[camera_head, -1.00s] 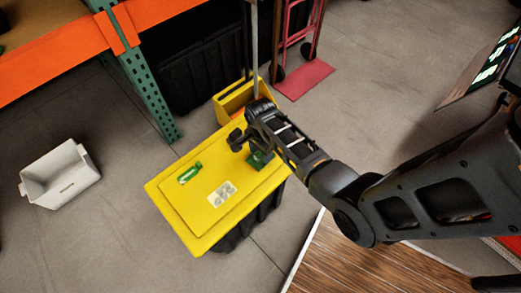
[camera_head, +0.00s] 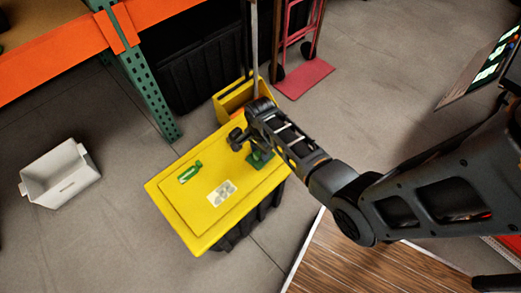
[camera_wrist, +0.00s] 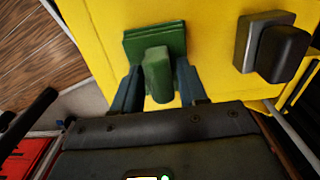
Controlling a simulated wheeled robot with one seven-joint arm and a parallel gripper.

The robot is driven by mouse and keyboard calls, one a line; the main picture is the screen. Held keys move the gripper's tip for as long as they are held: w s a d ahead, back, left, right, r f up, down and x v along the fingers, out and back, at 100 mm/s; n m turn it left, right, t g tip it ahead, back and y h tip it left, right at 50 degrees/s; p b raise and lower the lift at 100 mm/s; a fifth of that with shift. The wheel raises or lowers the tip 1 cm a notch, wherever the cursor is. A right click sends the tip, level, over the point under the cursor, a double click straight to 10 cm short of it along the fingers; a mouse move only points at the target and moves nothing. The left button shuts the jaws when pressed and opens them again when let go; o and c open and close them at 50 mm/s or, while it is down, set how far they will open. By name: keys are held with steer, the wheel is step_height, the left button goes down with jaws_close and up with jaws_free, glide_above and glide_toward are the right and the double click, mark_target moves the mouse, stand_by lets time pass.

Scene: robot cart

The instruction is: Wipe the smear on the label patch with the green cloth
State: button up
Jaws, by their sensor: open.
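The green cloth (camera_head: 261,160) lies on the right part of a yellow lid (camera_head: 195,238). In the wrist view the cloth (camera_wrist: 139,36) shows as a flat green pad with a raised green grip (camera_wrist: 157,72). My gripper (camera_head: 254,151) is right over the cloth. In the wrist view its open fingers (camera_wrist: 158,80) stand on either side of the raised grip; I cannot tell whether they touch it. The pale label patch (camera_head: 222,193) lies on the lid, left of and nearer than the cloth, with grey-green smear marks on it.
A dark block (camera_wrist: 270,46) shows right of the cloth. A yellow box (camera_head: 231,104) stands behind the lid.

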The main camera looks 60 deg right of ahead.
steer(key=shift+r+p, duration=0.35)
steer(key=shift+p, duration=0.15)
stand_by(0.4)
jaws_close()
stand_by(0.4)
step_height(320, 180, up, 6)
steer(key=p, duration=0.6)
stand_by(0.5)
